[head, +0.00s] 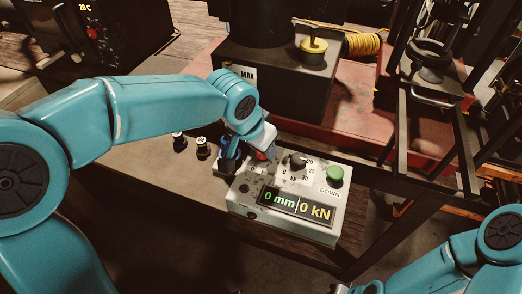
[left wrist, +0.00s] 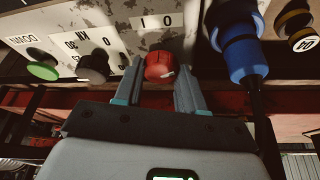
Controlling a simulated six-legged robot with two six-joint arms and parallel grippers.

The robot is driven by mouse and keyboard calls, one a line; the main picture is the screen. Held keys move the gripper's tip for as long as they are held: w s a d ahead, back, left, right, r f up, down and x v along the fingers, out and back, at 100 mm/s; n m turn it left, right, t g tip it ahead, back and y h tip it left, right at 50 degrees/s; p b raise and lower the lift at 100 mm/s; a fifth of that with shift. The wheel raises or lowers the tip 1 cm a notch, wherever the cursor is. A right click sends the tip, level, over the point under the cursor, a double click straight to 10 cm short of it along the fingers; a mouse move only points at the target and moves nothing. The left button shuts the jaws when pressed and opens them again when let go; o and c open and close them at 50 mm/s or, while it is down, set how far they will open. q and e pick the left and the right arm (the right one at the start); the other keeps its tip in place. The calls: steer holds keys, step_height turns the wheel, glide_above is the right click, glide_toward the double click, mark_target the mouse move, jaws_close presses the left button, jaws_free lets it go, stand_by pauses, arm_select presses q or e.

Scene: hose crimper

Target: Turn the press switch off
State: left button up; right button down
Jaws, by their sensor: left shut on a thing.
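The press control box (head: 322,228) stands on the bench, with a red rotary switch (left wrist: 160,66) on its face. In the left wrist view, I and O marks (left wrist: 155,21) are printed beside the red switch. A pale mark shows on the switch's edge, but I cannot tell which position it points to. My left gripper (left wrist: 159,92) is shut on the red switch, one finger on each side. In the head view, my left gripper (head: 264,148) largely hides the switch. Of my right arm, a pale part of the gripper (head: 342,289) shows at the bottom edge; its fingers cannot be made out.
The box also carries a black dial (head: 298,161), a green DOWN button (head: 335,174) and a display (head: 297,207) reading 0 mm and 0 kN. A blue fitting (left wrist: 242,55) is close beside my left gripper. Small dark fittings (head: 202,148) stand left of it. Black press frames stand right.

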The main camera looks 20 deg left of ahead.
arm_select(q)
steer(key=shift+d+n+y+b, duration=0.15)
steer(key=shift+n+y+b, duration=0.55)
steer(key=shift+n+b, duration=0.85)
steer(key=shift+n, duration=0.35)
steer(key=o, duration=1)
steer(key=shift+o, duration=0.2)
steer(key=p+v, duration=0.2)
steer(key=v, duration=1.4)
steer(key=shift+s+r, duration=0.15)
steer(key=shift+r, duration=0.05)
